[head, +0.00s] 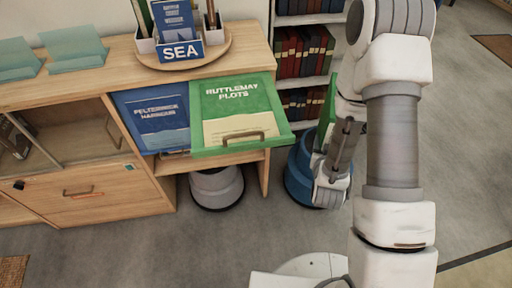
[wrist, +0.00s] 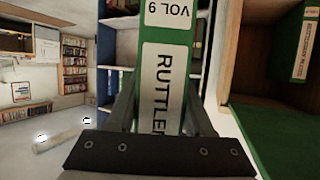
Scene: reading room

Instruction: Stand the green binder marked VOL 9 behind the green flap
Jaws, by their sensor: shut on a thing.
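The green binder (head: 329,112) is held upright beyond my gripper, right of the cabinet. In the wrist view its green spine (wrist: 164,30) carries a white VOL 9 label and a longer label starting RUTTLE. My gripper (head: 325,155) is shut on it; both fingers flank the spine in the wrist view (wrist: 160,112). The green flap (head: 245,95), lettered RUTTLEMAY PLOTS with a handle, is swung up and sticks out from the cabinet front. In the wrist view an open wooden compartment at right holds another green binder (wrist: 303,45). Most of its inside is hidden in the head view.
A blue flap (head: 155,120) is left of the green one. A SEA holder (head: 182,52) stands on a round tray on the cabinet top. A grey round stool-like thing (head: 216,186) and a blue one (head: 298,172) stand below. A bookshelf (head: 300,75) is behind.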

